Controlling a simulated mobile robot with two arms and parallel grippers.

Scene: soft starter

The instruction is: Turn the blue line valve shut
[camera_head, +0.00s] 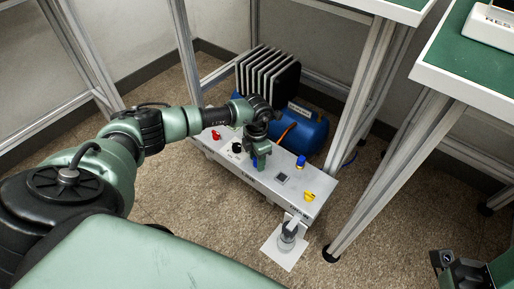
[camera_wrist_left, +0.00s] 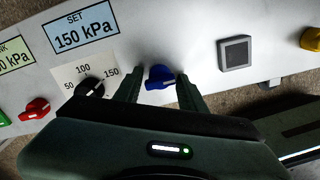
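The blue line valve is a blue knob (camera_wrist_left: 160,77) on the pale panel, with a light mark on its face. In the head view it is mostly hidden behind my left gripper (camera_head: 260,160), which reaches down to the panel. In the left wrist view the fingers of my left gripper (camera_wrist_left: 160,84) stand apart on either side of the knob. A small gap shows between the left finger and the knob; whether the right finger touches it I cannot tell. At the lower right of the head view a green and black part of my right arm shows, without distinct fingers.
Beside the valve are a black dial (camera_wrist_left: 89,88), a red knob (camera_wrist_left: 35,108), a square button (camera_wrist_left: 235,53) and a yellow knob (camera_wrist_left: 311,40). A blue tank (camera_head: 310,132) and a black finned block (camera_head: 268,77) stand behind the panel. Metal table legs (camera_head: 365,125) rise close by.

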